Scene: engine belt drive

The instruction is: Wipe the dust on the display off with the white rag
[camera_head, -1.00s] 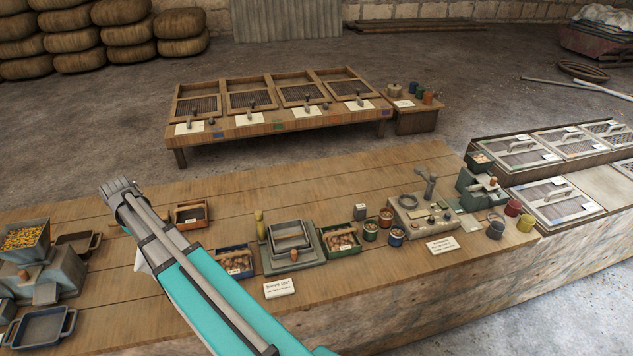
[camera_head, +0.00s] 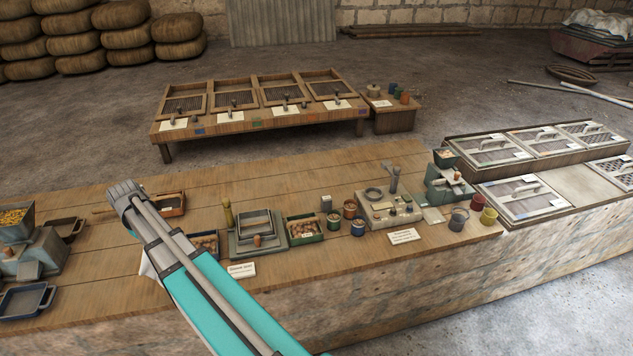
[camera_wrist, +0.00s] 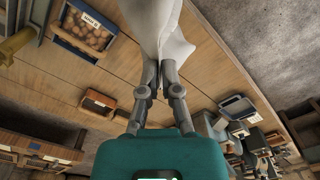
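My gripper (camera_wrist: 160,72) has its fingers together on the white rag (camera_wrist: 160,25) in the wrist view. The rag hangs in folds beyond the fingertips, over the wooden bench. In the head view a small white part of the rag (camera_head: 148,266) shows beside my teal arm, which hides the rest and the fingertips. I cannot make out a dusty display in either view.
The long wooden bench (camera_head: 105,235) carries a sieve unit (camera_head: 257,236), a tray of brown lumps (camera_head: 304,229), a grey device (camera_head: 390,208) and several small pots. A hopper machine (camera_head: 30,245) stands at left. A low table (camera_head: 260,125) stands behind.

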